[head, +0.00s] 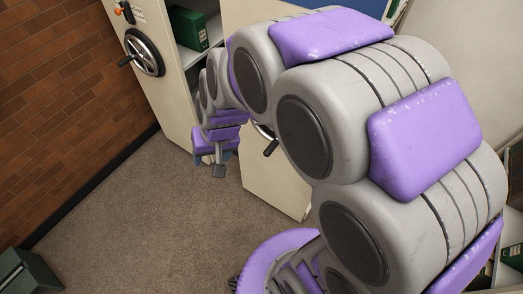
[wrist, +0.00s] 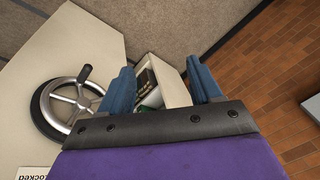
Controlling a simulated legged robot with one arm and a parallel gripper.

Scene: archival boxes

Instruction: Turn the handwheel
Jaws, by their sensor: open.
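A handwheel with a dark rim, silver spokes and a black handle shows in the wrist view (wrist: 72,106), left of my gripper, on a pale panel. My gripper (wrist: 160,66) is open, its two blue fingers apart with nothing held between them. In the head view my gripper (head: 218,165) is at the end of my arm, low beside the cabinets. One handwheel (head: 146,52) is in plain sight on the left cabinet. A second one, mostly hidden behind my arm, shows its black handle (head: 271,147). I cannot tell for sure which of these the wrist view shows.
A gap between the cabinets holds shelves with a green box (head: 188,29). An orange-and-black knob (head: 123,8) is above the left wheel. Carpet (head: 150,220) is open at left; a dark green box (head: 27,272) stands there.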

